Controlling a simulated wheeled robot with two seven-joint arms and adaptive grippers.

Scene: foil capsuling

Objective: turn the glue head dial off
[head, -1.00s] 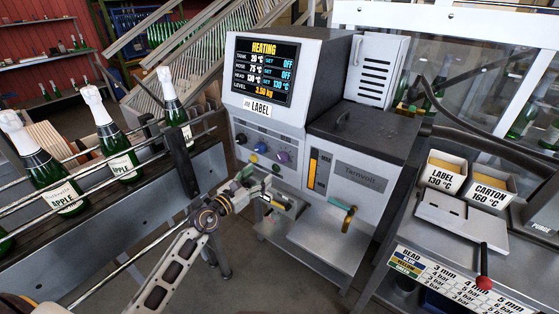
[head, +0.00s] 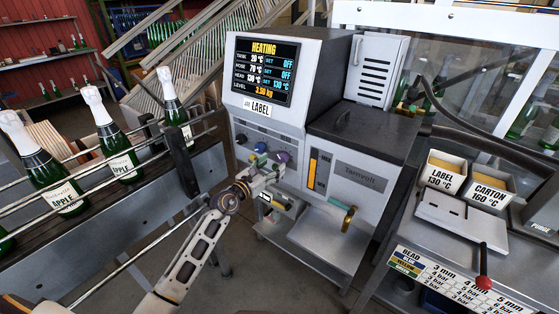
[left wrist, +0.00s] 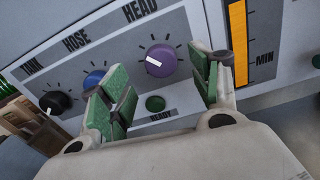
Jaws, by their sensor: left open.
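The purple HEAD dial (left wrist: 160,60) sits on the grey panel of the glue machine (head: 270,125), its white mark toward the left. In the left wrist view my left gripper (left wrist: 155,78) is open, its green-padded fingers on either side of the dial and apart from it. In the head view the left gripper (head: 270,168) is just below the purple dial (head: 283,157). The blue HOSE dial (left wrist: 93,79) and black TANK dial (left wrist: 55,103) are to the left. The screen (head: 264,70) reads HEATING, with tank and hose set OFF and head at 130 °C. My right gripper is out of view.
A green READY light (left wrist: 155,103) is below the HEAD dial. The conveyor rail (head: 190,165) with bottles is to the left. A metal shelf (head: 325,238) and a brass-coloured nozzle (head: 349,218) are below and right of the gripper.

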